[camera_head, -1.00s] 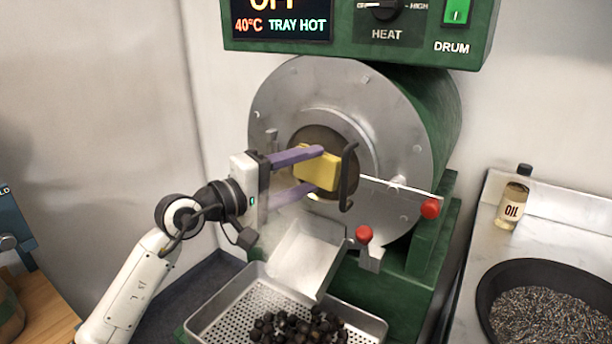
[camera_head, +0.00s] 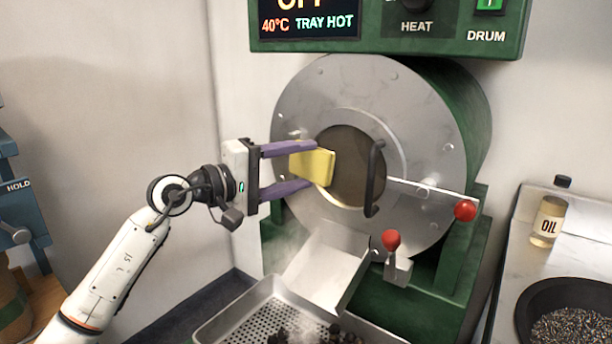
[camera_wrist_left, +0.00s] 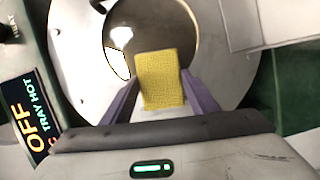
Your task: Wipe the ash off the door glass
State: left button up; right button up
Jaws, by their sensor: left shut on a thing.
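The round door glass (camera_head: 352,170) sits in the middle of the grey metal drum front, behind a dark upright handle (camera_head: 374,180). It looks brownish; a lighter crescent shows along its lower left edge. My left gripper (camera_head: 302,167) has purple fingers and is shut on a yellow sponge (camera_head: 313,163). The sponge is in front of the left edge of the glass; I cannot tell whether it touches. The left wrist view shows the sponge (camera_wrist_left: 160,80) between the fingers, with the glass (camera_wrist_left: 165,35) behind it. My right gripper is not in view.
A chute (camera_head: 325,270) slopes below the door to a perforated tray (camera_head: 235,318) with dark chestnuts. Red-knobbed levers (camera_head: 391,241) stick out at lower right. An oil bottle (camera_head: 548,221) and a dark pan (camera_head: 535,308) stand on the right counter. The display reads TRAY HOT.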

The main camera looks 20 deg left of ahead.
pick_arm(q)
jog(key=shift+s, duration=0.1)
jog(key=shift+s+a+f+b, duration=0.1)
jog(key=shift+s+a+b, duration=0.25)
jog(key=shift+s, duration=0.35)
jog(key=shift+s+a+b, duration=0.2)
jog(key=shift+s+b, duration=0.1)
jog(key=shift+s, duration=0.4)
jog(key=shift+s+a+b, duration=0.25)
jog(key=shift+s+b, duration=0.15)
jog(key=shift+s, duration=0.3)
jog(key=shift+s+a+b, duration=0.2)
jog(key=shift+s+b, duration=0.15)
jog(key=shift+s, duration=0.35)
jog(key=shift+s, duration=0.1)
jog(key=s+b, duration=0.1)
jog(key=s+a+b, duration=0.1)
jog(key=shift+s+f, duration=0.1)
jog(key=shift+s, duration=0.2)
